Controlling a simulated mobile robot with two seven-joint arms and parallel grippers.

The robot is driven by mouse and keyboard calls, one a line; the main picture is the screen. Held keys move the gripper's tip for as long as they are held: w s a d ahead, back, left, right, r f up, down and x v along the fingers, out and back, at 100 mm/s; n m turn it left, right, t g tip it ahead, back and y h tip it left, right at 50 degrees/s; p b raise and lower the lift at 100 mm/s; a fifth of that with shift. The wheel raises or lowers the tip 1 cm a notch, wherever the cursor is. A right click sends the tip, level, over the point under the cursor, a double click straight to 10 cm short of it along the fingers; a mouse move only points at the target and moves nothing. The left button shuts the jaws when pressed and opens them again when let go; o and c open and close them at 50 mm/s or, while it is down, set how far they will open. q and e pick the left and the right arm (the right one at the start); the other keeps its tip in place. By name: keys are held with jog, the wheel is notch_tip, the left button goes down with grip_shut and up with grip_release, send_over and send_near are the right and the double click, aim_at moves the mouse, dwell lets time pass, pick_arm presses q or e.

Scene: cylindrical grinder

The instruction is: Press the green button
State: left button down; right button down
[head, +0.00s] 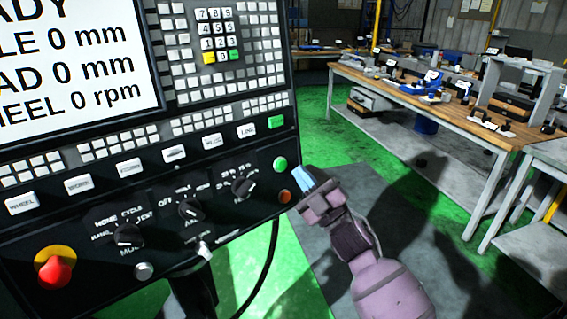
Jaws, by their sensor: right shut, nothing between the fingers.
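A round green button (280,164) sits near the right edge of the black control panel (90,221). My right gripper (302,179) is shut and empty, with light blue fingertips. In the picture, the fingertips are just right of and slightly below the green button, and they do not cover it. I cannot tell how far they are from the panel in depth. My left gripper is not in view.
A workbench (440,108) with tools stands at the back right. Open floor lies between.

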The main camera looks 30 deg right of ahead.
jog(key=shift+s+d+r, duration=0.15)
jog(key=shift+s, duration=0.85)
notch_tip(320, 180, down, 17)
jog(key=s+m+g+h, duration=0.1)
jog(key=m+g+h, duration=0.5)
jog(key=m+h, duration=0.3)
jog(key=s+a+f+m+g+y, duration=0.1)
jog(key=s+a+f+m+g, duration=0.1)
jog(key=s+f, duration=0.6)
jog(key=s+a+f+m+g+y, duration=0.1)
jog(key=s+f+g, duration=0.3)
jog(key=s+f, duration=0.4)
jog(key=shift+s+a+f+m, duration=0.15)
jog(key=shift+a+f+m, duration=0.3)
jog(key=shift+a, duration=0.25)
